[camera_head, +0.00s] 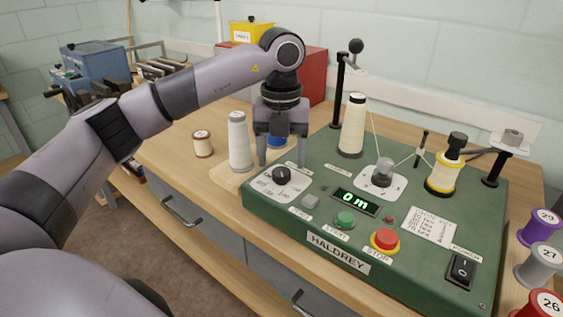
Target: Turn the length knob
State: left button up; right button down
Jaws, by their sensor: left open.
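The length knob (281,175) is a dark round knob on a white dial plate at the left end of the green machine (295,226) labelled HALDREY. A lit display (354,201) beside it reads "0 m". My left gripper (282,163) points down from above, its fingers apart and empty. Its fingertips are just above and behind the knob in the picture; I cannot tell whether they touch anything. My right gripper does not show.
A grey-white thread cone (239,142) and a small cream spool (202,143) stand left of the gripper. A cream cone (352,126) and a tall black post (340,90) rise from the machine behind. Green start (345,219) and red stop (385,239) buttons are at its front.

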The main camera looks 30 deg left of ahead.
aim_at(281, 171)
pick_arm(q)
jog(key=shift+r, duration=2.4)
